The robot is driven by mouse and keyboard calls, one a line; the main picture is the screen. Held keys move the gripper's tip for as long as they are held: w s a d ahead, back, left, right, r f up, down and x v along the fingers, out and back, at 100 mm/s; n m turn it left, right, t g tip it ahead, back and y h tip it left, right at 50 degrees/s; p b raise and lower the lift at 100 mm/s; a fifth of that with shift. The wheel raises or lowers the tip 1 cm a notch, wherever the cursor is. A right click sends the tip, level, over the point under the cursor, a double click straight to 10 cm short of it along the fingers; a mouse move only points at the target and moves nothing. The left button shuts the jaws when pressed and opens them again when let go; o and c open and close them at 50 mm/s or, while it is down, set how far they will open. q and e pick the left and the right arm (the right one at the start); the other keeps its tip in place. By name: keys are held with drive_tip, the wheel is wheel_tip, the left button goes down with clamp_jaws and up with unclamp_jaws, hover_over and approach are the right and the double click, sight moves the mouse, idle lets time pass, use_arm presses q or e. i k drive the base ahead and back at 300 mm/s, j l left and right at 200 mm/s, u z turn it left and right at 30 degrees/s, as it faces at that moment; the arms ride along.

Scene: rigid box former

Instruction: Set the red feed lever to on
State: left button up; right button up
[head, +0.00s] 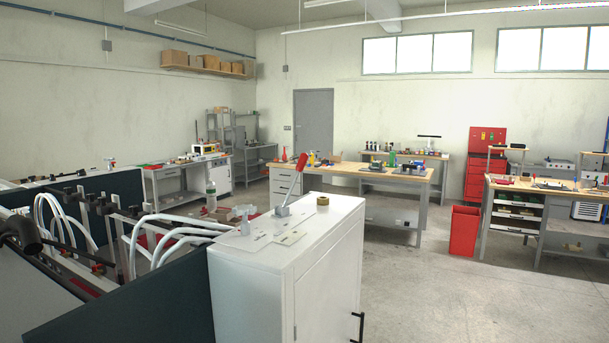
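The red feed lever (300,163) stands on top of a white cabinet (330,212) in the middle of the view. Its red handle tops a thin grey shaft that rises from a grey base block (282,211) and leans up to the right. A pale label plate (245,236) lies beside the base, but its markings are too small to read. I cannot tell from here which setting the lever is in. Neither of my grippers shows in the head view.
A tan tape roll (323,201) and a small card (289,237) lie on the cabinet top. A machine with white hoses (175,240) and dark panels adjoins on the left. A red bin (464,231) stands behind right. The floor right of the cabinet is clear.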

sight(303, 159)
drive_tip(key=i+l+z, duration=0.4)
drive_tip(key=i+l, duration=0.15)
drive_tip(key=l, duration=0.25)
drive_tip(key=i+l+z, duration=0.4)
drive_tip(key=i+l, duration=0.35)
drive_tip(key=i, duration=0.55)
drive_tip(key=i+u, duration=0.15)
drive_tip(key=i, duration=0.5)
drive_tip(key=i+l, duration=0.25)
drive_tip(key=i, duration=0.45)
drive_tip(key=i+u, duration=0.45)
drive_tip(key=i+l+u, duration=0.2)
drive_tip(key=u, duration=0.3)
drive_tip(key=i+l+u, duration=0.7)
drive_tip(key=u, duration=0.2)
drive_tip(key=l, duration=0.1)
